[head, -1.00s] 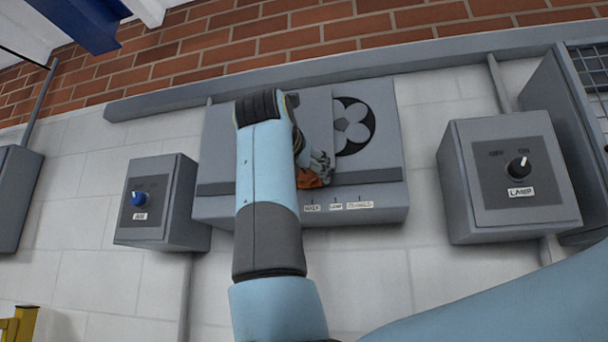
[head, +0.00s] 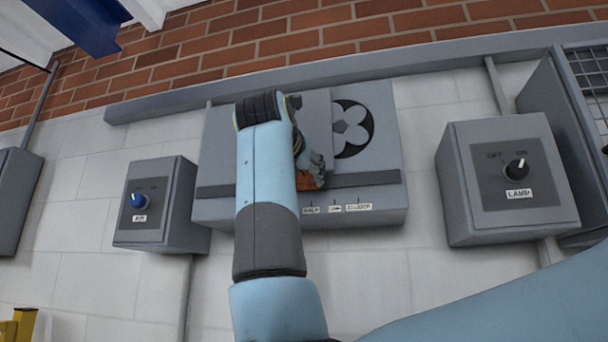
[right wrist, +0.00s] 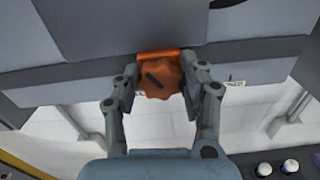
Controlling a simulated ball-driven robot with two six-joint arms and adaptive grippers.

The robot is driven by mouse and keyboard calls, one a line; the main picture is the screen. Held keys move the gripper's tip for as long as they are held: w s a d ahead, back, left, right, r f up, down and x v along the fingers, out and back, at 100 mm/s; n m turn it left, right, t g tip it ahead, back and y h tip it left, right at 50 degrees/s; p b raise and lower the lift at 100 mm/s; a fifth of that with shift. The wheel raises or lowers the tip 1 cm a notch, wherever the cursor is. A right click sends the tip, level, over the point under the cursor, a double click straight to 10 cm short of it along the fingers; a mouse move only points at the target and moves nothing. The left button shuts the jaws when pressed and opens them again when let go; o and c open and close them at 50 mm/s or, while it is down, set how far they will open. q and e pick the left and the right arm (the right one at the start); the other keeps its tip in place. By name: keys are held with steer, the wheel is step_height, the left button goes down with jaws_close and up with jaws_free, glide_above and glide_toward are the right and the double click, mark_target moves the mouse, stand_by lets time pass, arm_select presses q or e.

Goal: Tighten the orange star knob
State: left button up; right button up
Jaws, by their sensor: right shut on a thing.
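The orange star knob (right wrist: 158,78) sits at the lower edge of a raised grey plate on the wall box, with a dark bar mark across its face. In the right wrist view my right gripper (right wrist: 160,82) has one finger on each side of the knob and is shut on it. In the head view my right arm covers most of the knob; only a bit of orange (head: 304,181) shows beside the gripper (head: 312,172). My left gripper is not in view.
A box with a blue knob (head: 139,200) hangs at left, and a LAMP box with a black knob (head: 516,169) at right. White wall shows between them.

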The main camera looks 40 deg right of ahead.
steer(key=m+b, duration=0.1)
steer(key=m, duration=0.1)
steer(key=shift+f+m+b, duration=0.1)
steer(key=shift+m+b, duration=0.2)
steer(key=shift+b, duration=0.1)
steer(key=shift+m+b, duration=0.8)
steer(key=shift+m, duration=0.8)
steer(key=o, duration=1.2)
